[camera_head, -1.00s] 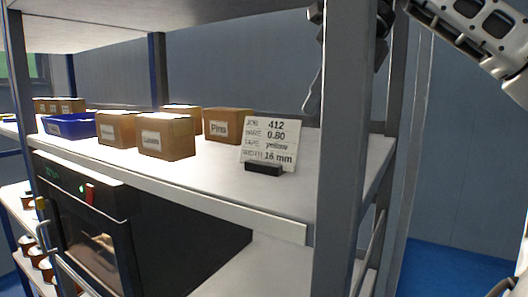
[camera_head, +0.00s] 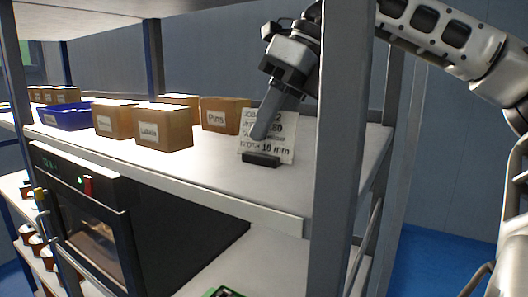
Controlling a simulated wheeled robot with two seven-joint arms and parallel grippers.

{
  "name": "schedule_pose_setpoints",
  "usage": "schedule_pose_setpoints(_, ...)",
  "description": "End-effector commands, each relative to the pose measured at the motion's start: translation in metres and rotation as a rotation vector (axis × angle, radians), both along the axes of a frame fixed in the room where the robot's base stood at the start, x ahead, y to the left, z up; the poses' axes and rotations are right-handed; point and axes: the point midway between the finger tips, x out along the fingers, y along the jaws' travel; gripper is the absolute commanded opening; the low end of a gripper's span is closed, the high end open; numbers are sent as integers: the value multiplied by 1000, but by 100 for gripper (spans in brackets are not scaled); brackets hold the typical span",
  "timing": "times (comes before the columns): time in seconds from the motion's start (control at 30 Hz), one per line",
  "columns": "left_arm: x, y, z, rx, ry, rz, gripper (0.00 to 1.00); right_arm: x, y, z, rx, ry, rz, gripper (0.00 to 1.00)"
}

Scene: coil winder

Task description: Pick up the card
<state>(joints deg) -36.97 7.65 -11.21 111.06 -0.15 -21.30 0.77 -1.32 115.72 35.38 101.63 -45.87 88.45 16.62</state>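The white card (camera_head: 283,142) with printed lines stands tilted in a small black holder (camera_head: 262,160) on the shelf, near the rack's right front post. My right gripper (camera_head: 262,128) reaches in from the right behind that post and points down at the card. Its finger covers the card's upper left part. Only one finger outline shows, so I cannot tell whether it is open or shut, or whether it touches the card. My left gripper is not in view.
The grey front post (camera_head: 343,150) stands just right of the card. Cardboard boxes, one marked Pins (camera_head: 224,115) and one marked Labels (camera_head: 163,128), and a blue bin (camera_head: 66,116) stand left. The shelf (camera_head: 215,178) before the card is clear. A black oven (camera_head: 120,215) sits below.

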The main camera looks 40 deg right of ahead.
Motion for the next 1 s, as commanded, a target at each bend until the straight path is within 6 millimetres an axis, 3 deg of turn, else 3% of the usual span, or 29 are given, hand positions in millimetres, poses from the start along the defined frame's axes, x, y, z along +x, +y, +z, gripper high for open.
schedule_pose_setpoints(0.03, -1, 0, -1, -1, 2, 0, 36, 0, 0, 0, 0, 0, 0, 21)
schedule_pose_setpoints(0.1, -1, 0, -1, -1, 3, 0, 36, 0, 0, 0, 0, 0, 0, 1)
schedule_pose_setpoints(0.13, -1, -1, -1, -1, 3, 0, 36, 0, 0, 0, 0, 0, 0, 0)
schedule_pose_setpoints(0.57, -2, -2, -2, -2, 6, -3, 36, 0, -1, 3, -2, -1, -1, 0)
schedule_pose_setpoints(0.77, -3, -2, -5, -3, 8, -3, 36, 0, 0, 18, -3, -3, -1, 0)
schedule_pose_setpoints(0.9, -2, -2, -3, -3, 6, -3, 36, 0, 0, 39, -4, -2, -1, 0)
schedule_pose_setpoints(1.0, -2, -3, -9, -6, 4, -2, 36, -15, -17, 34, 4, -6, -1, 0)
